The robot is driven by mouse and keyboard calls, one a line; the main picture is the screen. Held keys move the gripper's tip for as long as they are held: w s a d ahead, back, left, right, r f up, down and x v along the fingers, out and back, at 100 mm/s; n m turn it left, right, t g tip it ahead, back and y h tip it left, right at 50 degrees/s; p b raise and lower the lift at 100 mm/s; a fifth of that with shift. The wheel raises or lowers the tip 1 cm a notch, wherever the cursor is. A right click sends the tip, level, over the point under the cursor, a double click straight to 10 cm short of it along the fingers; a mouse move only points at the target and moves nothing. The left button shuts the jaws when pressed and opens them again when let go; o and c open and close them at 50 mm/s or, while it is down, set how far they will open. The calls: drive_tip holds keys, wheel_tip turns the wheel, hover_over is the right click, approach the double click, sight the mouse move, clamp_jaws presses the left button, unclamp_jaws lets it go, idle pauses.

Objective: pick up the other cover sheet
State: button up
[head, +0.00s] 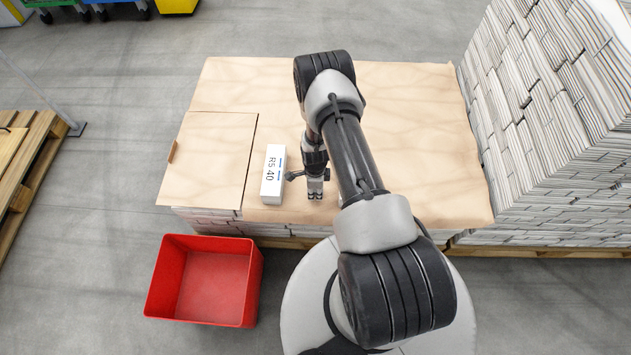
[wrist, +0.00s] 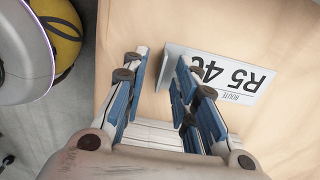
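A small tan cover sheet (head: 208,160) lies flat over the left part of the low newspaper stack. A larger tan cover sheet (head: 410,120) spreads over the rest of the stack; its near edge runs by my gripper, and it also shows in the wrist view (wrist: 225,30). My gripper (head: 315,197) points down near the front edge of the stack. In the wrist view its blue-padded fingers (wrist: 158,75) are apart, with no sheet visibly pinched between them. A white block marked R5 40 (head: 273,178) stands just left of my gripper; its label (wrist: 225,75) shows beyond the fingers.
A red bin (head: 207,287) stands on the floor in front of the stack. A tall newspaper stack (head: 540,130) rises close on the right. A small brown piece (head: 172,152) sits at the left sheet's edge. A wooden pallet (head: 30,165) lies far left.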

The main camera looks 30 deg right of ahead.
drive_tip(key=shift+f, duration=0.1)
drive_tip(key=shift+c, duration=0.2)
clamp_jaws()
idle(0.4)
